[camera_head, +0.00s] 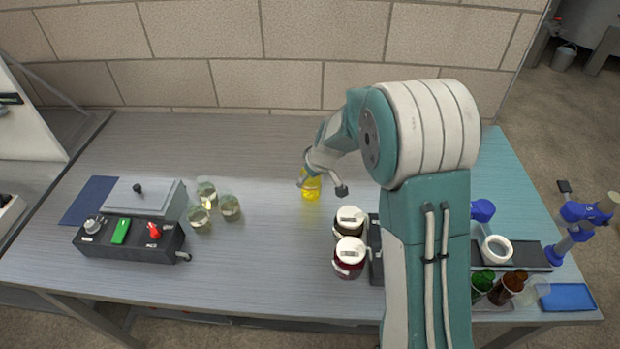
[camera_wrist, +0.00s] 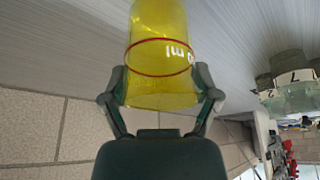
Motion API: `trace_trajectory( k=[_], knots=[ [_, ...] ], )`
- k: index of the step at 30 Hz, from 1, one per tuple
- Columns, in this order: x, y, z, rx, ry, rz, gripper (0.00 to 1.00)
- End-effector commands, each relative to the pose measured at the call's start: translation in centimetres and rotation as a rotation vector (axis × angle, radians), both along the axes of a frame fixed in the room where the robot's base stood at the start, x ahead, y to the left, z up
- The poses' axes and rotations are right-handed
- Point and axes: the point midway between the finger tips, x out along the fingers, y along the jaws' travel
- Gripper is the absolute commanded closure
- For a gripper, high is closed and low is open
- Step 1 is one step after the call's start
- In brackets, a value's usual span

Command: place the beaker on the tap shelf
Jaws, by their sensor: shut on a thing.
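In the wrist view the beaker (camera_wrist: 160,40) shows a red ring and white "ml" lettering. My gripper (camera_wrist: 162,84) is shut on it, one finger against each side. In the head view my gripper (camera_head: 312,176) partly covers the beaker's top; I cannot tell whether its base touches the bench. A dark flat ledge (camera_head: 535,256) with blue fittings and a white ring stands at the bench's right; I cannot tell if it is the tap shelf.
Several clear glasses (camera_head: 199,218) stand left of the beaker beside a grey-lidded box (camera_head: 130,240) with knobs. Two white-capped jars (camera_head: 349,258) stand near my arm. Bottles (camera_head: 507,288) and a blue tray (camera_head: 568,297) are at front right. The bench's back middle is clear.

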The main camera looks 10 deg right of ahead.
Motion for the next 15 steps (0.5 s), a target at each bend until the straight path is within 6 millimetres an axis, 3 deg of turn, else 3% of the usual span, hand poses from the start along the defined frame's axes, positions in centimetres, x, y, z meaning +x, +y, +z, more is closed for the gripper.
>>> trace_trajectory(
  k=[10,11,12,15],
  knots=[
    [-0.02,-0.02,-0.77,0.0,-0.001,0.0,0.68],
    [-0.01,-0.02,-0.81,0.0,-0.001,0.0,0.17],
    [0.0,-0.03,-0.77,-0.001,-0.002,0.001,0.0],
    [-0.01,-0.02,-0.77,-0.001,-0.002,0.001,0.0]
  ],
)
